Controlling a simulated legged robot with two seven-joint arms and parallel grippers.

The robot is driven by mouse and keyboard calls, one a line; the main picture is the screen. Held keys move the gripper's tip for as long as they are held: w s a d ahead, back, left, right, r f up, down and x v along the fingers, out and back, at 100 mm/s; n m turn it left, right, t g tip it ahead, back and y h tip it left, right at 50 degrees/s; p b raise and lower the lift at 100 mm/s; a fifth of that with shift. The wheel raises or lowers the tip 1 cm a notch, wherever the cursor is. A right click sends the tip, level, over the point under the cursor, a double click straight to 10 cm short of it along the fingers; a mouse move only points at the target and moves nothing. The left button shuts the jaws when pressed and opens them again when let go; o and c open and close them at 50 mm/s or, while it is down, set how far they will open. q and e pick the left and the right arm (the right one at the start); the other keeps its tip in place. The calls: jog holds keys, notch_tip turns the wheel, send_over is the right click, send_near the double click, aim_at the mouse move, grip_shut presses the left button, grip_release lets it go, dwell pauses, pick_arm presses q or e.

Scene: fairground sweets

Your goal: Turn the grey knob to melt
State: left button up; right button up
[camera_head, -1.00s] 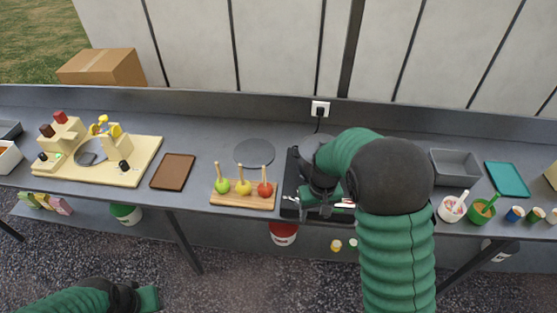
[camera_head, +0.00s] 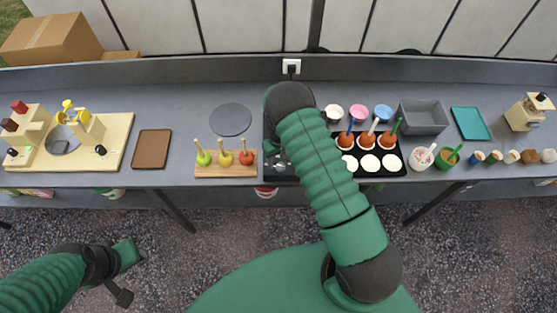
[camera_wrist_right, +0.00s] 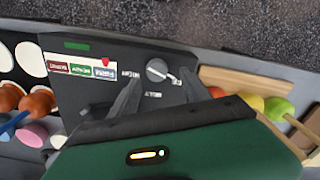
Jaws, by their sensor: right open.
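The grey knob (camera_wrist_right: 157,70) sits on a black panel (camera_wrist_right: 130,50) in the right wrist view. Its white pointer line points right and slightly down, toward a label partly covered by a finger. Other labels beside it are too small to read surely. My right gripper (camera_wrist_right: 160,80) is open, one finger on each side of the knob; I cannot tell whether they touch it. In the head view the black appliance (camera_head: 268,173) is partly hidden by my right arm, as is the knob. My left gripper (camera_head: 124,272) hangs over the floor in front of the table, its jaws unclear.
A wooden board (camera_head: 225,171) with three candy apples stands left of the appliance. Brown-topped sticks (camera_head: 352,140) and white discs (camera_head: 367,163) lie on its right part. Bowls (camera_head: 358,111), a grey bin (camera_head: 424,117) and cups (camera_head: 478,157) stand further right. A grey disc (camera_head: 231,119) lies behind the board.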

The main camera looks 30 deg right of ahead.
aim_at(281, 165)
jog(key=f, duration=0.1)
jog(key=d+f, duration=0.1)
jog(key=shift+f, duration=0.4)
jog(key=shift+s+d+f, duration=0.1)
jog(key=shift+f, duration=0.1)
jog(key=shift+s, duration=0.15)
jog(key=shift+s+r, duration=0.1)
jog(key=shift+s, duration=0.05)
jog(key=shift+a+r, duration=0.1)
jog(key=shift+a, duration=0.25)
jog(key=shift+c, duration=0.2)
jog(key=shift+w+a, duration=0.2)
jog(key=shift+a, duration=0.1)
jog(key=c, duration=0.5)
jog(key=shift+a, duration=0.1)
jog(key=shift+c, duration=1.1)
jog(key=shift+d, duration=0.25)
grip_shut()
jog(key=shift+s+d, duration=0.1)
jog(key=shift+d, duration=0.15)
pick_arm(q)
jog(key=shift+s+d+r, duration=0.4)
jog(key=shift+d+r, duration=0.15)
jog(key=shift+r, duration=0.1)
